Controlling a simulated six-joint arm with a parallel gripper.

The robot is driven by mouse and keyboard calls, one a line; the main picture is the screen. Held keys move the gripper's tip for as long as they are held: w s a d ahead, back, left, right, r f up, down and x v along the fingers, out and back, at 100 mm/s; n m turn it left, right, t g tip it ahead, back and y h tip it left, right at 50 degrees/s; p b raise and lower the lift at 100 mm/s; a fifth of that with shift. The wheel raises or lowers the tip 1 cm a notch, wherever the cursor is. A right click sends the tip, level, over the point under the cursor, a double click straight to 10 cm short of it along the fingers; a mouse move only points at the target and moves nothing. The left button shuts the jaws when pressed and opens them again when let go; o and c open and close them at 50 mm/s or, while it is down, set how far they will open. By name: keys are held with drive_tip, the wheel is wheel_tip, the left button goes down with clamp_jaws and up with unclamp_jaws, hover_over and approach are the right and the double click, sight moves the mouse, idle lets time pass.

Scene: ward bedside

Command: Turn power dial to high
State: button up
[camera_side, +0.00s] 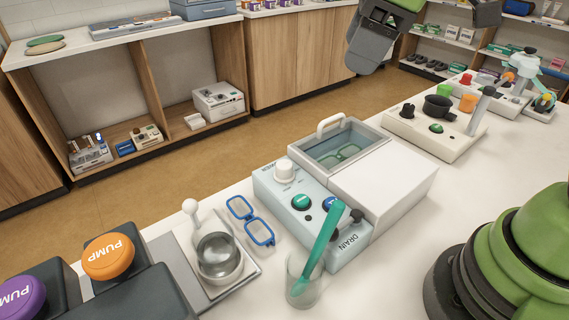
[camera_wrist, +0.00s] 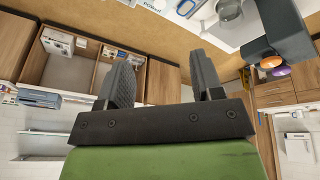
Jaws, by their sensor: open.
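The power dial (camera_side: 285,171) is a white round knob on the back left of a pale blue cleaner unit (camera_side: 266,192). Its setting is too small to read. The unit also has two round buttons and a "DRAIN" label on its front. In the wrist view, part of the unit with "POWER" lettering (camera_wrist: 152,8) shows at the top edge; the dial is not clearly seen there. My gripper (camera_side: 375,40) is high at the top of the side view, up and right of the dial and well apart from it. In the wrist view, my gripper (camera_wrist: 163,80) is open and empty.
A clear cup (camera_side: 302,282) with a teal stick stands in front of the unit. Blue-framed glasses (camera_side: 250,222) and a tray with a metal bowl (camera_side: 218,257) lie left. The lidded basin with a handle (camera_side: 335,146) adjoins the dial. Orange (camera_side: 107,257) and purple "PUMP" buttons are farther left.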

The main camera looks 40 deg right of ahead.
drive_tip(key=w+a+f+n+g+h, duration=0.1)
drive_tip(key=w+a+f+n+g, duration=0.15)
drive_tip(key=w+f+n, duration=0.5)
drive_tip(key=n, duration=0.5)
hover_over(284, 163)
drive_tip(key=shift+g+h, duration=0.3)
drive_tip(key=shift+g, duration=0.15)
wheel_tip(284, 163, down, 6)
drive_tip(key=shift+s+f, duration=0.1)
wheel_tip(284, 163, down, 10)
drive_tip(key=c, duration=0.9)
